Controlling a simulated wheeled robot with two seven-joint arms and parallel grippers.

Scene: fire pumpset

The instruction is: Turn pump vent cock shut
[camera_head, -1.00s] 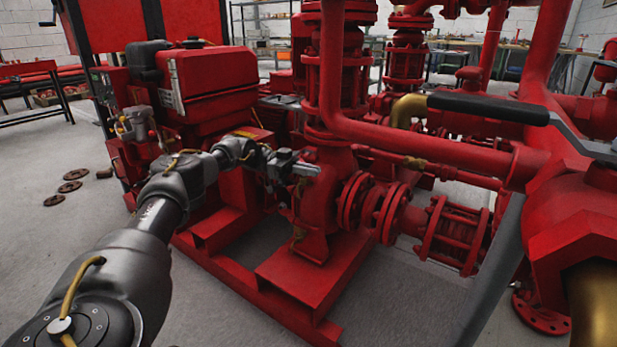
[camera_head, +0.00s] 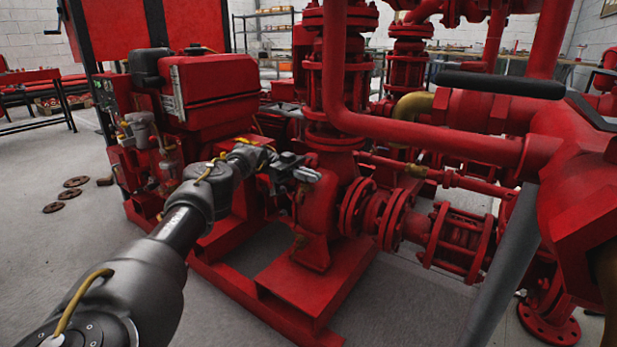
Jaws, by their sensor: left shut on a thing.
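The red pump casing (camera_head: 318,206) stands near the middle of the view on its red base frame. My left arm comes in from the lower left, and my left gripper (camera_head: 305,174) is at the upper part of the casing. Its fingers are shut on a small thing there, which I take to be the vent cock. The fingers hide the cock, so I cannot tell its lever angle. My right gripper is not in view.
A red engine block (camera_head: 205,92) stands left of the pump. A red pipe (camera_head: 430,137) crosses at the right, close to the gripper's height. A black-gripped lever (camera_head: 500,83) juts across the upper right.

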